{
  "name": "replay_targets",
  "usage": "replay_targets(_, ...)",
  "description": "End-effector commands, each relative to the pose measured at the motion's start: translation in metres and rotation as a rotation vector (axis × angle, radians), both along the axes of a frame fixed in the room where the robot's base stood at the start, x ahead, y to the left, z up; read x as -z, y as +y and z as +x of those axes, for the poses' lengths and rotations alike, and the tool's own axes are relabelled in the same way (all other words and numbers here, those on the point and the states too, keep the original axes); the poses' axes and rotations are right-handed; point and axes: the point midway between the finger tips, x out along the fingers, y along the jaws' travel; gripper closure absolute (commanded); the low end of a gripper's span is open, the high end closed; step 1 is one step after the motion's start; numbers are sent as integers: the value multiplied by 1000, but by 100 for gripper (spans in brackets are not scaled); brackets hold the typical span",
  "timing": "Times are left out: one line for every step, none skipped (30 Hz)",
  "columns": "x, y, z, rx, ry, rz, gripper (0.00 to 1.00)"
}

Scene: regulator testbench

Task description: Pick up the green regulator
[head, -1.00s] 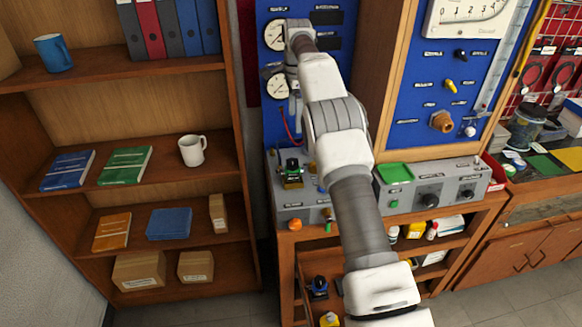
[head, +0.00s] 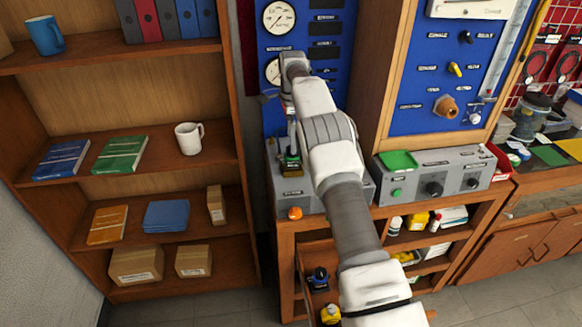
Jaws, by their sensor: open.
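The green regulator (head: 291,164), small and dark with a green part, stands on the left end of the grey bench unit (head: 283,192) below the blue gauge panel. My arm reaches away from the camera and bends down at its far end. My gripper (head: 292,146) points down at the top of the regulator and is open. Its fingers are small and partly hidden by my wrist, and I cannot tell whether they touch the regulator.
An orange knob (head: 295,213) sits on the unit's front edge. A grey control box with a green pad (head: 398,160) stands to the right. An open drawer below holds a blue-and-black regulator (head: 319,278) and a yellow one (head: 331,314). A bookshelf (head: 250,215) stands at left.

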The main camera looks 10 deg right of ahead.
Motion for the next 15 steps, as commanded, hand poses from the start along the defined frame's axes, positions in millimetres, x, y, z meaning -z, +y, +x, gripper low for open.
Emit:
replay_targets(8,0,0,0,1,0,0)
replay_targets(12,0,0,0,2,0,0)
replay_targets(16,1,0,-1,0,0,0)
replay_targets(19,0,0,-1,0,0,0)
replay_targets(21,0,0,-1,0,0,0)
replay_targets(23,1,0,-1,0,0,0)
replay_targets(24,1,0,-1,0,0,0)
replay_targets(26,1,0,-1,-1,0,0)
replay_targets(29,1,0,-1,-1,0,0)
replay_targets(32,1,0,-1,0,0,0)
replay_targets(36,2,0,-1,1,0,0)
replay_targets(42,3,0,-2,2,0,0)
replay_targets(47,3,0,-2,3,0,0)
replay_targets(51,4,0,-2,3,0,0)
replay_targets(57,4,0,-2,2,0,0)
